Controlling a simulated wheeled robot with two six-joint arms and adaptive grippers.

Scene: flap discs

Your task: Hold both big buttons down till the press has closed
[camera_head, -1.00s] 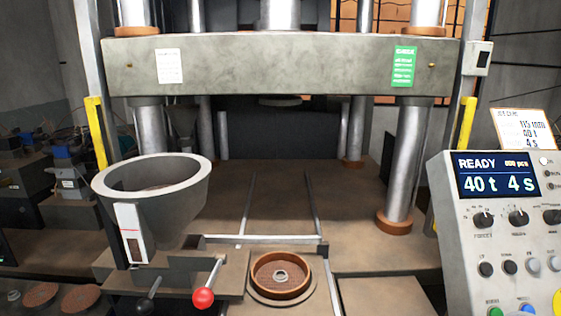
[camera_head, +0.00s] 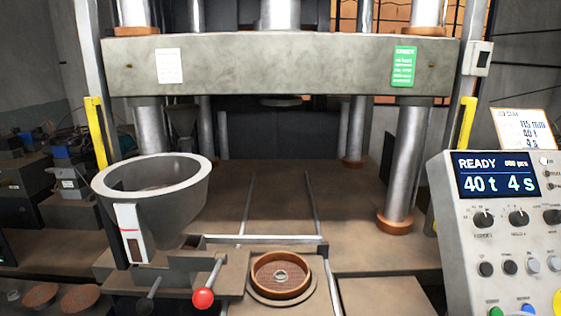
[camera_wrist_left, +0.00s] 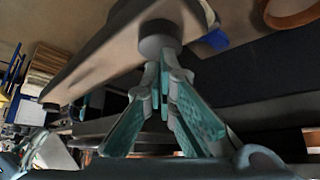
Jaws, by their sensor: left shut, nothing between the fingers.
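The press stands open in the head view. Its thick grey upper beam (camera_head: 280,66) is raised on steel columns, with a wide gap above the bed (camera_head: 275,190). A brown ring-shaped mould (camera_head: 281,274) sits at the front of the bed. A yellow round part (camera_head: 557,302) is cut off at the right edge; I cannot tell whether it is a big button. In the left wrist view my left gripper (camera_wrist_left: 163,70) is shut and empty. Its fingertips are close to a dark grey round piece (camera_wrist_left: 160,38); contact is unclear. My right gripper is out of view.
A control panel (camera_head: 500,225) at right has knobs and a display (camera_head: 497,175) reading READY, 40 t, 4 s. A grey hopper (camera_head: 155,200) and a red-knobbed lever (camera_head: 203,298) stand left of the mould. Yellow posts (camera_head: 98,128) flank the press.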

